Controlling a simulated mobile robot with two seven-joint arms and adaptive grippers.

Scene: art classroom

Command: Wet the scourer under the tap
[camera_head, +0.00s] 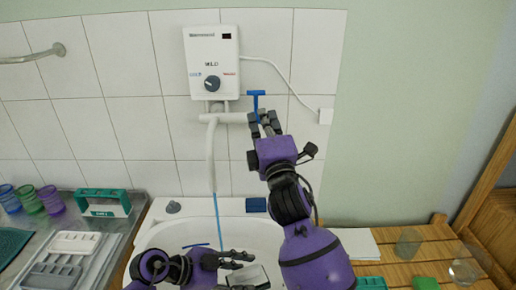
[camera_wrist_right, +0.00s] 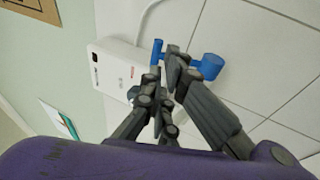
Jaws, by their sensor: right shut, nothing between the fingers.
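The tap (camera_head: 211,160) is a white pipe under a wall heater, with a blue lever (camera_head: 259,98). A thin blue stream of water (camera_head: 218,215) runs from its spout into the white basin (camera_head: 178,225). My right gripper (camera_head: 266,124) is shut and empty, right beside the blue lever; the lever also shows at its fingertips in the right wrist view (camera_wrist_right: 210,67). My left gripper (camera_head: 238,259) is low over the basin, right of the stream. A pale block (camera_head: 249,276) lies by its fingers; I cannot tell whether it is held or is the scourer.
A dark blue block (camera_head: 256,205) sits on the basin's back rim. Cups (camera_head: 30,200), a green-framed box (camera_head: 103,203) and trays (camera_head: 73,243) stand left. Glasses (camera_head: 408,242) and green pads (camera_head: 425,284) are on the slatted wooden surface at right.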

